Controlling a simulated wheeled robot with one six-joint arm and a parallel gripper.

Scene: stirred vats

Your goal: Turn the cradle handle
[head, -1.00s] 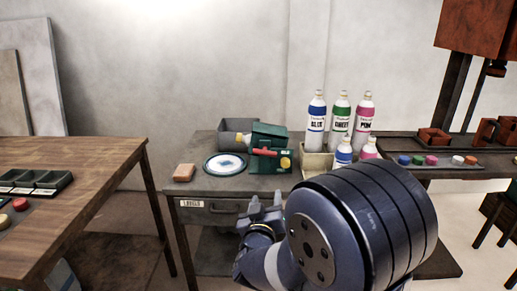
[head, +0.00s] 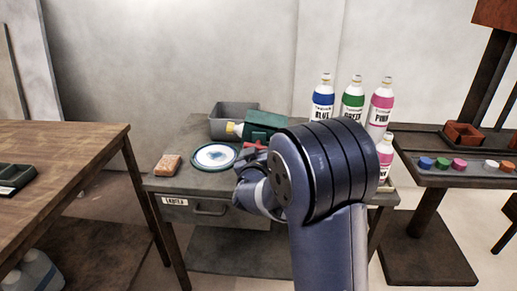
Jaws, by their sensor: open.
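The green cradle (head: 266,122) stands on the small grey table, with a white neck and yellow cap (head: 235,129) sticking out at its left. Its red handle (head: 251,148) shows low at the front, partly covered by my arm. My gripper (head: 246,162) is right by the red handle, just in front of and below it in the picture. It is open, but its fingertips are partly hidden behind my wrist. I cannot tell whether the fingers touch the handle or stand around it.
A white-and-blue round dish (head: 214,157) and an orange-brown block (head: 166,165) lie left of the cradle. A grey bin (head: 236,113) stands behind it. Tall paint bottles (head: 352,102) stand at the right. A wooden table (head: 75,160) is at the left.

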